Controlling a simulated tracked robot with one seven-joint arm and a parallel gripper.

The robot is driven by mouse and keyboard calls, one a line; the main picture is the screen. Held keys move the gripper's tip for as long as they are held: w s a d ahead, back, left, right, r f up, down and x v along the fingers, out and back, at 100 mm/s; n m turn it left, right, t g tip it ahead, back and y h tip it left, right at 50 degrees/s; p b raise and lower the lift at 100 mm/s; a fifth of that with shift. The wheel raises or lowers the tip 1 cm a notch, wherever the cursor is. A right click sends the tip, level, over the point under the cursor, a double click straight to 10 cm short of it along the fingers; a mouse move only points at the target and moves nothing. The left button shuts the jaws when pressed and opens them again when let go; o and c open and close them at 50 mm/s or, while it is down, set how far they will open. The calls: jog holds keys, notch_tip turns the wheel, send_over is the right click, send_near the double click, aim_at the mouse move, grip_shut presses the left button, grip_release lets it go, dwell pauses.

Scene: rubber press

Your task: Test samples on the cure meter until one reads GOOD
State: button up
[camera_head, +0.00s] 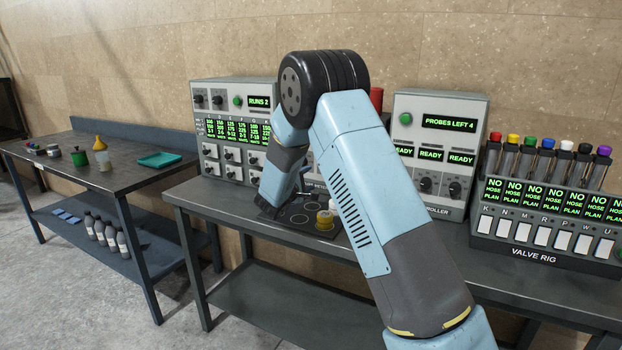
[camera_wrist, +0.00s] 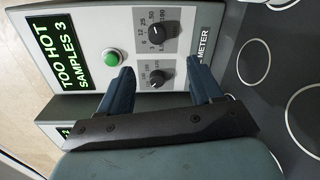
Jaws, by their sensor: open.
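The cure meter (camera_wrist: 185,15) fills the upper part of the wrist view as a light grey box lettered METER. Its display (camera_wrist: 60,55) reads TOO HOT and SAMPLES 3. A green button (camera_wrist: 110,57) and two dark dials are on its face. My gripper (camera_wrist: 158,80) is open and empty in front of this face, its fingers near the button and the lower dial. In the head view my arm hides most of the meter and the gripper's fingertips. Yellow and white round pieces (camera_head: 325,220) stand on the dark bench top; I cannot tell whether they are samples.
A panel reading RUNS 2 (camera_head: 259,102) stands left of my arm. A controller reading PROBES LEFT 4 (camera_head: 449,123) and a valve rig (camera_head: 533,254) stand right. White circles (camera_wrist: 253,61) mark the bench top. A side table (camera_head: 120,172) holds bottles and a teal tray (camera_head: 160,160).

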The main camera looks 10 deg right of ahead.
jog(key=shift+s, duration=0.1)
jog(key=shift+c, duration=0.2)
